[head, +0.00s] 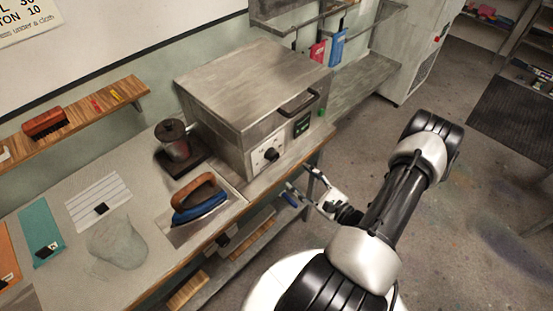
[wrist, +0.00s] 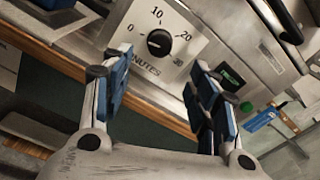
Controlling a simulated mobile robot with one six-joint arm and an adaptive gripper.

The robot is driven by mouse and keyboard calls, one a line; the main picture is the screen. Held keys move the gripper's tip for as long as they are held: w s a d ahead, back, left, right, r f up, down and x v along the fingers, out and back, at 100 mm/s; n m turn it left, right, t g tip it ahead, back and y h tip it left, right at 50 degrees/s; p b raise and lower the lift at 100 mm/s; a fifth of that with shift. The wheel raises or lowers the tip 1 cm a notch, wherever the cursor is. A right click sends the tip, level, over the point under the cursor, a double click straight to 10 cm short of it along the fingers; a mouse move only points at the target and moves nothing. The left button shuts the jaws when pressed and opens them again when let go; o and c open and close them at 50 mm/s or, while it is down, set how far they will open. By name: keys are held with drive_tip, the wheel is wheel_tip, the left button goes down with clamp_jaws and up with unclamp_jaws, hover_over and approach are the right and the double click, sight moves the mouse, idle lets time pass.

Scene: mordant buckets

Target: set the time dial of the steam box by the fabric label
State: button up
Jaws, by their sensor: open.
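The steel steam box (head: 245,90) stands on the bench with its lid shut. Its black time dial (head: 271,154) is on the front face. In the wrist view the dial (wrist: 160,42) sits on a white plate marked 0, 10, 20, 30 and MINUTES; I cannot tell its setting for sure. My gripper (head: 302,186) is open and empty in front of the bench edge, apart from the dial. In the wrist view its blue-padded fingers (wrist: 158,78) are spread below the dial. A cut-off wall sign (head: 28,15) shows "L 30" and "TON 10". Cloths with black tags lie at left: white lined (head: 98,190), teal (head: 40,232), orange (head: 8,255); their tags are unreadable.
A blue iron (head: 200,205) and a dark pot (head: 174,140) stand left of the steam box. A cloudy container (head: 117,242) is nearer. A green button (wrist: 246,107) and small display (wrist: 230,80) sit right of the dial.

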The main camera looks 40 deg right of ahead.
sight(276, 158)
drive_tip(key=w, duration=1.1)
drive_tip(key=shift+w+a+b, duration=0.25)
drive_tip(key=shift+w+b, duration=0.05)
drive_tip(key=shift+b, duration=0.05)
drive_tip(key=c, duration=1.1)
drive_tip(key=shift+o, duration=0.2)
drive_tip(key=shift+m, duration=0.4)
drive_tip(key=m, duration=1.2)
drive_tip(key=shift+d+m+y, duration=0.1)
drive_tip(key=shift+m+y, duration=0.2)
